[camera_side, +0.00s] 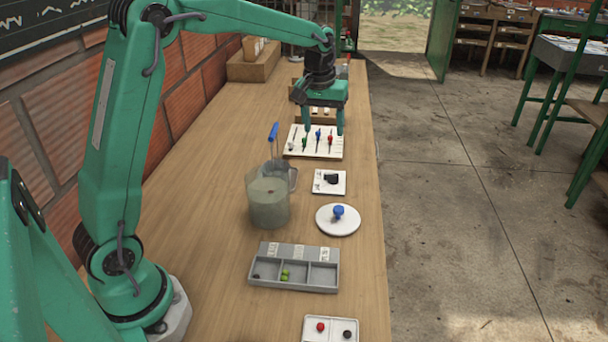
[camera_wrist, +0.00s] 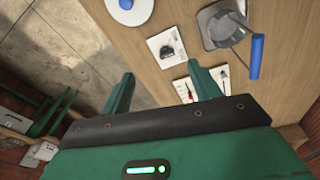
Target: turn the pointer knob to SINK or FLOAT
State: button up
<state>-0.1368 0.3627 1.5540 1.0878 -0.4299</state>
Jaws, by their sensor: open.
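The black pointer knob (camera_side: 331,179) sits on a small white plate with printed marks, in the middle of the table; it also shows in the wrist view (camera_wrist: 168,50). The lettering is too small to read, so I cannot tell which mark it points at. My gripper (camera_side: 324,130) is open and empty. It is beyond the knob in the side view, over the white panel (camera_side: 296,150) with coloured handles, and apart from the knob. In the wrist view, my two fingertips (camera_wrist: 160,72) are spread below the knob plate.
A clear beaker (camera_side: 268,205) of murky liquid and a blue-handled tool (camera_side: 273,132) stand left of the knob plate. A white disc with a blue knob (camera_side: 338,212) is nearer the side camera. A grey three-compartment tray (camera_side: 294,286) is nearer still. The table's right edge is close.

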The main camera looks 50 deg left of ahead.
aim_at(331, 174)
jog(key=w+a+f+n, duration=0.1)
jog(key=w+f, duration=0.1)
jog(key=f, duration=0.1)
jog(key=w+a+f+g, duration=0.1)
jog(key=w+f, duration=0.2)
jog(key=f, duration=0.1)
jog(key=w+a+f+n, duration=0.1)
jog(key=w+a+f, duration=0.1)
jog(key=f, duration=0.2)
jog(key=shift+w+a+f+n+g, duration=0.1)
jog(key=shift+w+f+n+g, duration=0.1)
jog(key=shift+w+n+g, duration=0.1)
jog(key=shift+f, duration=3.9)
jog(key=c, duration=1)
